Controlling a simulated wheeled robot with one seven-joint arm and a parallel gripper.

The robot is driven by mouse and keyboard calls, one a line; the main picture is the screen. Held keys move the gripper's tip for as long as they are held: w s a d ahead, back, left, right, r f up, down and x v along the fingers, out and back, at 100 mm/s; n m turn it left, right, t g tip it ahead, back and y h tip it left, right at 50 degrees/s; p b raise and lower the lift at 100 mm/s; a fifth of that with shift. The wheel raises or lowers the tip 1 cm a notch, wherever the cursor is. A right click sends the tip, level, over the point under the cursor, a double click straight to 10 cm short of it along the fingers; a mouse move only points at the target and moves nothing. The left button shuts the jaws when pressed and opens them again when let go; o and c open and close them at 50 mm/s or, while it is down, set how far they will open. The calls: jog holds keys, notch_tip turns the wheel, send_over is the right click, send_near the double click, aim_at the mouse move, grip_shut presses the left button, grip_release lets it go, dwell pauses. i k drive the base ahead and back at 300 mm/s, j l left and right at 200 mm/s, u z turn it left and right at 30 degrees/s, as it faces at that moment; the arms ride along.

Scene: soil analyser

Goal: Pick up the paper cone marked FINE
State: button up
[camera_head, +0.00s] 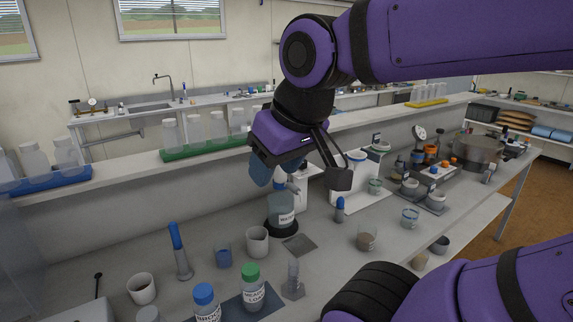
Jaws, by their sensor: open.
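I cannot make out a paper cone marked FINE; no such label is readable, and my arm covers part of the bench. My gripper (300,177) hangs open in the middle of the view, above the back of the grey bench (330,262). One dark finger shows clearly on its right side; the other side is harder to read.
Bottles with blue (204,295) and green (250,273) caps stand at the front. Beakers, cups and a blue-handled tool (177,240) are spread to the left. A soil-filled beaker (367,238) stands right of centre. A raised shelf (110,178) with bottle racks runs behind.

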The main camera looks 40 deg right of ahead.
aim_at(436, 195)
jog(key=k+l, duration=0.45)
jog(key=k+z, duration=0.15)
jog(key=z, duration=1.7)
jog(key=i+l+u, duration=0.6)
jog(key=u, duration=0.2)
jog(key=i+l+u, duration=0.25)
jog(key=l+u, duration=0.15)
jog(key=l, duration=0.1)
